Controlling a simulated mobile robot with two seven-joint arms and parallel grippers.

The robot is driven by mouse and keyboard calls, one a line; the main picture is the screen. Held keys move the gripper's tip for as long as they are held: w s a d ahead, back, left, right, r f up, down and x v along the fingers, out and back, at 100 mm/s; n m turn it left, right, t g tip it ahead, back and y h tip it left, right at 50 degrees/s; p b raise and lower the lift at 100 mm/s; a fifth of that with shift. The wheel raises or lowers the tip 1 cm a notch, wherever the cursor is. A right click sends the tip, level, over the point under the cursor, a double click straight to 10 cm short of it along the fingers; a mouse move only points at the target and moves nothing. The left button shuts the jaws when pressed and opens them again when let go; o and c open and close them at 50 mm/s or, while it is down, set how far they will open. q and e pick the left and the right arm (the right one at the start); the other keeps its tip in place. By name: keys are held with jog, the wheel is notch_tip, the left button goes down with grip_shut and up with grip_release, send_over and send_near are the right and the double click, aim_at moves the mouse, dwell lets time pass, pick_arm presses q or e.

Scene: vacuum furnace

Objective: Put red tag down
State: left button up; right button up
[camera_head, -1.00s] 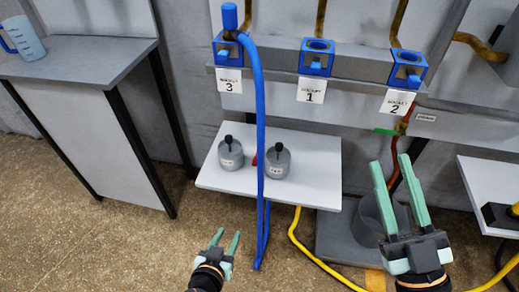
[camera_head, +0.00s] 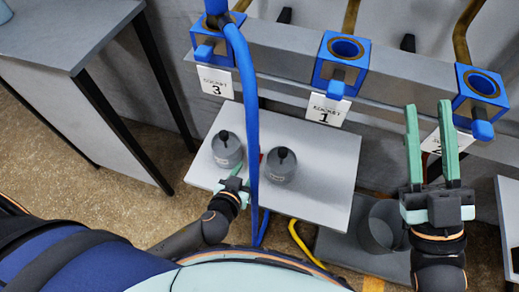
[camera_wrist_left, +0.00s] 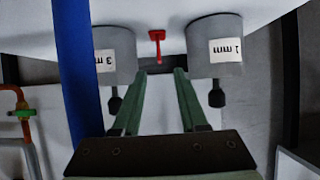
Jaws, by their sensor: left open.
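The red tag (camera_wrist_left: 157,36) shows in the left wrist view, small, with a thin stem, on the white shelf between two grey canisters. In the head view it is mostly hidden by the blue hose and my left gripper. The left canister (camera_head: 227,150) is marked 3 and the right canister (camera_head: 281,165) is marked 1 in the wrist view. My left gripper (camera_head: 243,170) is open at the shelf's front edge; its fingers (camera_wrist_left: 158,72) point at the tag, with nothing seen between them. My right gripper (camera_head: 429,106) has its fingers apart and empty, in front of socket 2.
The blue hose (camera_head: 247,110) hangs down close beside my left gripper. The white shelf (camera_head: 325,160) has bare room at right. Blue sockets (camera_head: 340,62) line the rail above. A grey bucket (camera_head: 380,228) stands below right, and a grey table (camera_head: 60,30) is at left.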

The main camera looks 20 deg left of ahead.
aim_at(255, 159)
pick_arm(q)
jog(key=b+x, duration=0.1)
jog(key=x, duration=0.3)
jog(key=shift+f, duration=0.2)
jog(key=shift+w+f, duration=0.25)
jog(key=shift+w, duration=0.3)
jog(key=shift+f+b+x, duration=0.25)
jog(key=shift+b+x, duration=0.8)
jog(key=shift+x, duration=1.6)
jog(key=shift+s+d, duration=0.1)
pick_arm(e)
jog(key=s+n+y, duration=0.1)
jog(key=s+y, duration=0.1)
jog(key=s+r+n+y, duration=0.1)
jog(key=y, duration=0.1)
jog(key=shift+a+n, duration=0.3)
pick_arm(q)
grip_shut()
